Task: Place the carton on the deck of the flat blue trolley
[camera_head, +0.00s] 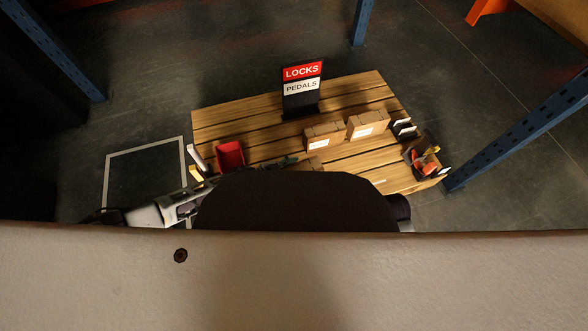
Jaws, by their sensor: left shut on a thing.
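Two brown cartons with white labels stand on a slatted wooden surface, the left carton (323,136) and the right carton (368,125). A third brown carton (311,165) shows only in part, nearer to me, behind my dark body. My left arm comes in from the left and passes behind my body. Its gripper (289,162) shows only as a small dark piece at the near carton, and it is shut on that carton. The fingertips are mostly hidden. My right gripper is not in view. No flat blue trolley shows.
A LOCKS and PEDALS sign (302,87) stands at the back of the wooden surface (240,113). A red bin (231,155) is at left, and a box with orange items (425,160) is at right. Blue posts (520,132) flank the area. A white floor outline (145,147) is empty where visible.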

